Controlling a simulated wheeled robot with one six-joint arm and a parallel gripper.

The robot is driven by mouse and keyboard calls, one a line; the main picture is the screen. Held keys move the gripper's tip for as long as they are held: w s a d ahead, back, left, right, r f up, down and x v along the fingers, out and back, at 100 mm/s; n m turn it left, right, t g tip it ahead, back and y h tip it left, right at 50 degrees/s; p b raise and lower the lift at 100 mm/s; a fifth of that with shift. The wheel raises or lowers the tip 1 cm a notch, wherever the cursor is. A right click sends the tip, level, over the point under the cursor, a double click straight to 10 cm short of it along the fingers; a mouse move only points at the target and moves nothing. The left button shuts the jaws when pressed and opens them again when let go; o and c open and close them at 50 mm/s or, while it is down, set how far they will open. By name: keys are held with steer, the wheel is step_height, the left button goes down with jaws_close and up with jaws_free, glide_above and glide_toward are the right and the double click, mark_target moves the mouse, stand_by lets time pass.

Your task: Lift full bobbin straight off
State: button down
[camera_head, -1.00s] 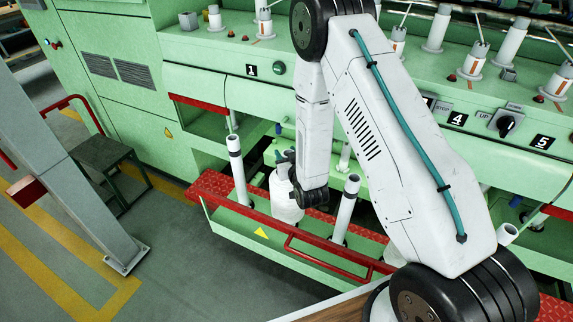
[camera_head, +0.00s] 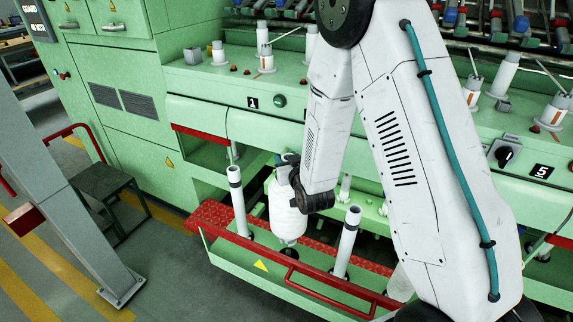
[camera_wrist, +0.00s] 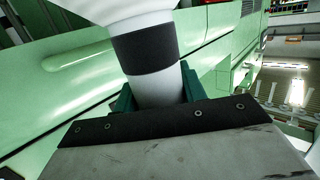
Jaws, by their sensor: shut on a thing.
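The full bobbin (camera_head: 287,212) is a fat white package on a tube, upright among the spindles in the head view. My gripper (camera_head: 286,164) is at its top, shut on the bare tube end above the white winding. In the wrist view the green fingers (camera_wrist: 160,88) sit on both sides of the white tube, below its black band. The white winding (camera_wrist: 105,8) shows at the top edge. The bobbin's lower end is just above a dark spindle base; I cannot tell whether the spindle is still inside the tube.
Slim white tubes stand left (camera_head: 238,200) and right (camera_head: 347,240) of the bobbin, close by. A red rail (camera_head: 325,290) runs in front. The green machine front (camera_head: 320,130) overhangs behind. A grey post (camera_head: 70,200) and dark stool (camera_head: 105,180) are at left.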

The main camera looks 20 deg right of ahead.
step_height(320, 180, up, 16)
steer(key=shift+f, duration=0.2)
stand_by(1.9)
stand_by(0.4)
